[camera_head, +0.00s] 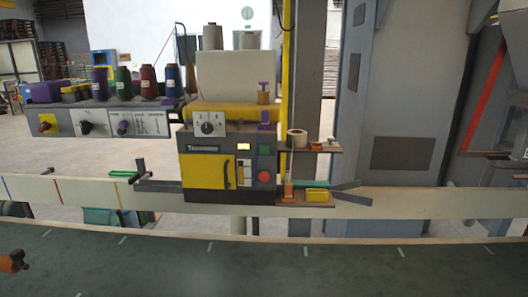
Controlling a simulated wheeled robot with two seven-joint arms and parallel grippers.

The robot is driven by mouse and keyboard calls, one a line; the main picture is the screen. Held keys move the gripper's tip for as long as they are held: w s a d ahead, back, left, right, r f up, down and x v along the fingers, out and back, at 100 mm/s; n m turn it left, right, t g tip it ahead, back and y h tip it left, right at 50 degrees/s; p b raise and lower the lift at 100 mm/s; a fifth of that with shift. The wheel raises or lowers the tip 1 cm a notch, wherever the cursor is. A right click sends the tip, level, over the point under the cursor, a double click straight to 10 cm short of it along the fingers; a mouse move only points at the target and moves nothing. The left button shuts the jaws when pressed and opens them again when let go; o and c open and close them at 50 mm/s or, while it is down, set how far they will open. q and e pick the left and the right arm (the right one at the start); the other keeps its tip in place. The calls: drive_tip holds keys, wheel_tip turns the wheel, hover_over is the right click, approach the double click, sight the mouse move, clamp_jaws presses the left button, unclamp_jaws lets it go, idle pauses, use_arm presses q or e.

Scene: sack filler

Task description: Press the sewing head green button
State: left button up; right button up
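The sewing head (230,160) stands at the middle of the view, mounted at the long pale rail. Its dark front has a yellow door (207,172) and a dial above it. The green button (264,150) is on the right part of the front, unobstructed. A larger round red button (264,177) is below it. A small lit display and a light switch strip sit left of the two buttons. Neither of my grippers shows in the view.
A pale rail (430,202) runs across, with a dark green belt (270,270) in front. Dark guide bars stick out on both sides of the head. A small shelf (310,148) is at its right. A control panel (100,122) with thread spools is left. An orange part (12,262) is lower left.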

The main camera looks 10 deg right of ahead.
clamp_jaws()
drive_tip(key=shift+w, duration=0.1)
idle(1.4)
